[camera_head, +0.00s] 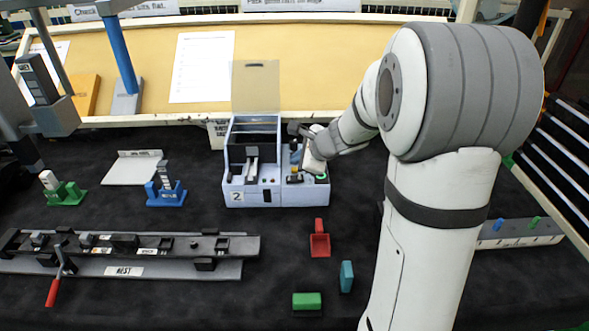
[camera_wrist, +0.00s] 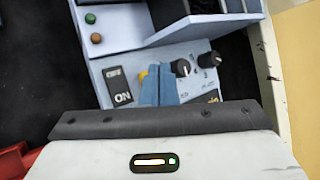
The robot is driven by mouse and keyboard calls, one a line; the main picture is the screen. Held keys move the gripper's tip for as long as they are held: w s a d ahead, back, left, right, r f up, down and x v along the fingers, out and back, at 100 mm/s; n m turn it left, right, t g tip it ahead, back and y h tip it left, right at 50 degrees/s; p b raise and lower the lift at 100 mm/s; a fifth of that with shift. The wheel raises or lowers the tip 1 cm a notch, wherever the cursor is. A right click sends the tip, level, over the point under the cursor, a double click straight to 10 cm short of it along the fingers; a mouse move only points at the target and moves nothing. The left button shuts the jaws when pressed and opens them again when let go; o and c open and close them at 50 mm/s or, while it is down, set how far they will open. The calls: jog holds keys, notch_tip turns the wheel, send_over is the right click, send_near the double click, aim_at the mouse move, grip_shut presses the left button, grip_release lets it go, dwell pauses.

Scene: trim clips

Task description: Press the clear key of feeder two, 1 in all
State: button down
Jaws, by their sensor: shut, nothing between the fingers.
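Feeder two (camera_head: 237,196) is a pale blue machine with a "2" label at the middle of the bench. Its control panel (camera_wrist: 195,88) fills the middle of the wrist view. My gripper (camera_head: 299,168) is shut and empty over the panel at the feeder's right side. Its blue fingertips (camera_wrist: 158,72) point at the panel and partly cover a yellow key (camera_wrist: 143,76). I cannot tell whether they touch it. An OFF/ON switch (camera_wrist: 118,86) is left of the fingers, and two black knobs (camera_wrist: 182,68) are to the right. No label reading clear is legible.
Green and brown buttons (camera_wrist: 91,18) sit on the feeder's neighbouring face. A raised clear lid (camera_head: 255,88) stands behind the feeder. A red scoop-like part (camera_head: 319,242), a teal block (camera_head: 346,276) and a green block (camera_head: 307,300) lie in front. A long nest rail (camera_head: 125,270) lies left.

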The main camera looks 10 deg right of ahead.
jog(key=shift+f+b, duration=0.35)
jog(key=shift+f+b, duration=0.5)
jog(key=shift+b, duration=0.05)
dwell(0.7)
jog(key=shift+r, duration=0.1)
jog(key=shift+r+p, duration=0.75)
jog(key=shift+r, duration=0.05)
notch_tip(320, 180, up, 5)
jog(key=p, duration=0.4)
jog(key=shift+r, duration=0.1)
dwell(0.7)
